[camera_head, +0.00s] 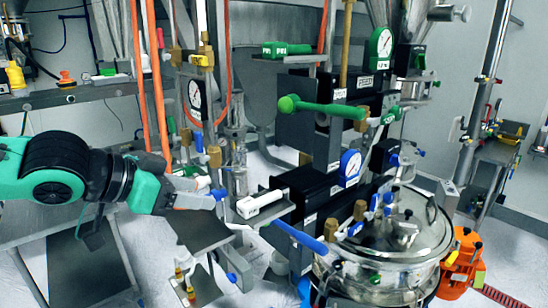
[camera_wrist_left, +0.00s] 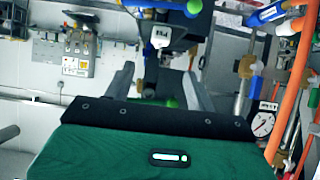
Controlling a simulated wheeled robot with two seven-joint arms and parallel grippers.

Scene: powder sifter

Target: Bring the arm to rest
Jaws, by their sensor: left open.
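My left arm comes in from the left in the head view. Its green and black wrist ends in my left gripper (camera_head: 205,192), in front of the valve and pipe frame. The fingers are small there and blend with the pipework. In the left wrist view, the two grey fingers of my left gripper (camera_wrist_left: 160,80) stand apart, with no object held between them. A green handle end (camera_wrist_left: 194,7) shows beyond them at the top. My right gripper is in neither view.
A green lever (camera_head: 325,107), a blue-rimmed gauge (camera_head: 350,168) and a blue lever (camera_head: 300,237) stand right of the gripper. A steel vessel (camera_head: 385,278) stands at lower right. Orange hoses (camera_head: 158,80) hang close behind my wrist. A bench (camera_head: 80,93) runs along the back left.

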